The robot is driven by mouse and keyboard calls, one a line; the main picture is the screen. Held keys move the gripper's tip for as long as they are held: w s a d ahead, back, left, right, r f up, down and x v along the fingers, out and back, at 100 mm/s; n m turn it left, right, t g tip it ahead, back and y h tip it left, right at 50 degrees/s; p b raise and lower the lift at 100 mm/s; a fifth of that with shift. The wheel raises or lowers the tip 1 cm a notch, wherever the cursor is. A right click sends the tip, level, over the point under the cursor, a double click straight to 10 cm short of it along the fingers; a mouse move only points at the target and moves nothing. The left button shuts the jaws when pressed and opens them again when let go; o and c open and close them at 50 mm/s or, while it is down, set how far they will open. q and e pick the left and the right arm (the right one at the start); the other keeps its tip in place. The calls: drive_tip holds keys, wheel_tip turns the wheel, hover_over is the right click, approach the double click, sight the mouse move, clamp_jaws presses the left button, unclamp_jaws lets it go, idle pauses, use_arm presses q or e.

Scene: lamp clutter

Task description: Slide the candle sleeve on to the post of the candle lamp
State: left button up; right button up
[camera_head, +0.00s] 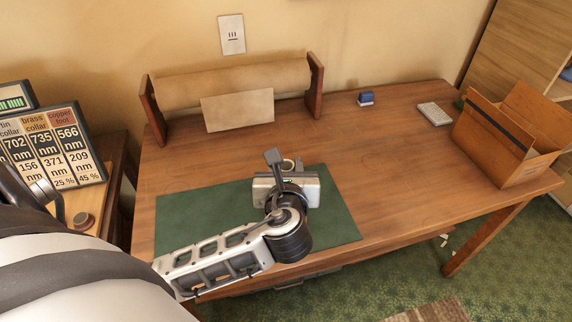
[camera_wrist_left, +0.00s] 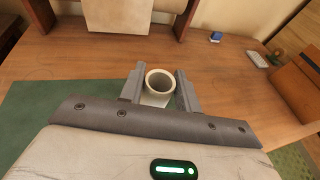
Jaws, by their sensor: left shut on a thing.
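My left gripper (camera_head: 286,168) is over the green mat (camera_head: 180,218). In the left wrist view its two grey fingers stand on either side of the candle sleeve (camera_wrist_left: 158,100), a short cream tube with an open round top. The gripper is shut on the sleeve. My right gripper is not in view.
A paper roll on a wooden holder (camera_head: 235,83) stands at the back of the table. A blue block (camera_head: 366,99), a pale keypad-like thing (camera_head: 434,114) and an open cardboard box (camera_head: 500,140) lie to the right. The table's middle right is clear.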

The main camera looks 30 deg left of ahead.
use_arm(q)
drive_tip(key=shift+f+b, duration=1)
drive_tip(key=shift+f, duration=1.45)
idle(5.5)
